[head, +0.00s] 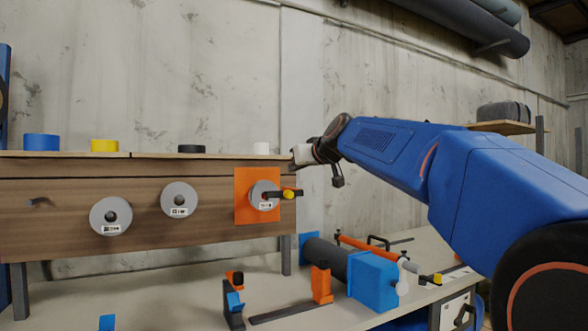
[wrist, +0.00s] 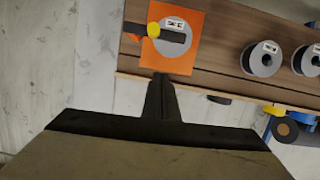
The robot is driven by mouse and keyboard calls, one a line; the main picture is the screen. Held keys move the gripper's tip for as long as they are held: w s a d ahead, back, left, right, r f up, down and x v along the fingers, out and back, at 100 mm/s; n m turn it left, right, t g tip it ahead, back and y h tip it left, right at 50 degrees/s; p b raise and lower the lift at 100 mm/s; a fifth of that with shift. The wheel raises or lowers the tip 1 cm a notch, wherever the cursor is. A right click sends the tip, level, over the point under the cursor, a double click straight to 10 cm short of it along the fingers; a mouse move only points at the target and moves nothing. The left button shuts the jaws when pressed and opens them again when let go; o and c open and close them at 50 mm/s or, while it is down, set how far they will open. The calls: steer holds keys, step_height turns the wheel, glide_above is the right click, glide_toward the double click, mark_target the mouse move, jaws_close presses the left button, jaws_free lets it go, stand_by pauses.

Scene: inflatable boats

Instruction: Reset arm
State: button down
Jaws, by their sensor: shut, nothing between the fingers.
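My blue arm (head: 385,145) reaches in from the right in the head view, with its end in front of the concrete wall. My gripper (wrist: 161,85) shows in the wrist view with its black fingers together and nothing between them. In the wrist view, the fingertips appear just at the edge of an orange square plate (wrist: 185,66); I cannot tell the gap in depth. In the head view, the plate (head: 243,211) carries a grey disc (head: 259,200) with a black and yellow handle (head: 284,194). The gripper end is above and right of the plate there.
Two more grey discs (head: 99,215) (head: 168,199) are on the wooden board (head: 60,210). Rolls of tape, blue (head: 41,142) and yellow (head: 105,146) among them, stand on its top ledge. The bench (head: 170,285) below holds a blue clamp block (head: 373,279) and orange-tipped tools.

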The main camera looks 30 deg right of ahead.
stand_by(0.4)
steer(key=s+a+f+g, duration=0.3)
steer(key=s+f, duration=1)
steer(key=f, duration=0.3)
steer(key=s+a+f+g, duration=0.3)
steer(key=s+f+g, duration=0.1)
steer(key=s+f, duration=0.9)
steer(key=s+a+f+g, duration=0.3)
steer(key=s+f, duration=1)
steer(key=f, duration=0.7)
steer(key=shift+a+f+m, duration=0.15)
steer(key=shift+a+m, duration=0.25)
steer(key=shift+a, duration=0.05)
